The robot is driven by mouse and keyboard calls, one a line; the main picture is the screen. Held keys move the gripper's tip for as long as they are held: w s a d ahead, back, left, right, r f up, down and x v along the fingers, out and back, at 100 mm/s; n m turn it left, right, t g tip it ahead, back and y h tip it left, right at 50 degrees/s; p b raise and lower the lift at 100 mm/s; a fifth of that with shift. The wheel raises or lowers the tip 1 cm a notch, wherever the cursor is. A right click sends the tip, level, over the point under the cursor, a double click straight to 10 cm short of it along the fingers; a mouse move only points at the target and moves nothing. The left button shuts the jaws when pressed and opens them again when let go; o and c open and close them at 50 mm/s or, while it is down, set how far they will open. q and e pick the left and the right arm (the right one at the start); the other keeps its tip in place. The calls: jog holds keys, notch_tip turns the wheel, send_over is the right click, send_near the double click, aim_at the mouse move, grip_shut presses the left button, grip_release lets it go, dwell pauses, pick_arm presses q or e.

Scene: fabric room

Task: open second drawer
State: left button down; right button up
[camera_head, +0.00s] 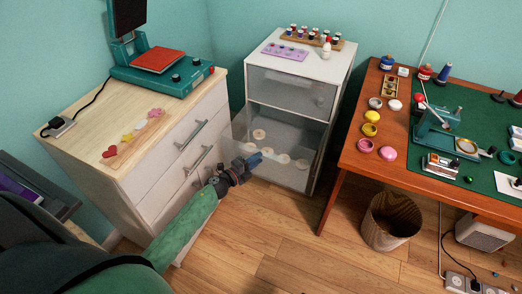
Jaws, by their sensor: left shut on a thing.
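A white cabinet (318,68) with translucent drawer fronts stands in the back corner. Its top drawer (291,91) is shut. Its second drawer (285,130) is pulled out to the left, and several pale round rolls (282,158) show in it. My left gripper (250,162) is at the near end of this drawer, at the low part of its see-through front. It is shut there on what looks like the drawer's handle, which the fingers mostly hide. My green left arm reaches in from the lower left. My right gripper is not in view.
A wooden-topped dresser (93,123) with metal handles stands close left of my arm. A brown desk (354,150) with tools stands to the right, with a waste bin (390,222) beneath its edge. The wooden floor (285,225) between them is clear.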

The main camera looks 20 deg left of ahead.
pick_arm(q)
jog(key=shift+s+f, duration=0.35)
jog(key=shift+s, duration=0.55)
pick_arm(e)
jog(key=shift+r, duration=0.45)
pick_arm(q)
jog(key=c, duration=1.3)
grip_release()
jog(key=shift+w, duration=0.1)
jog(key=shift+r, duration=0.1)
jog(key=shift+s+a, duration=0.3)
jog(key=shift+s, duration=0.2)
jog(key=v, duration=0.6)
jog(key=shift+s+a+b, duration=0.1)
jog(key=shift+s+b, duration=0.2)
jog(key=shift+b, duration=0.1)
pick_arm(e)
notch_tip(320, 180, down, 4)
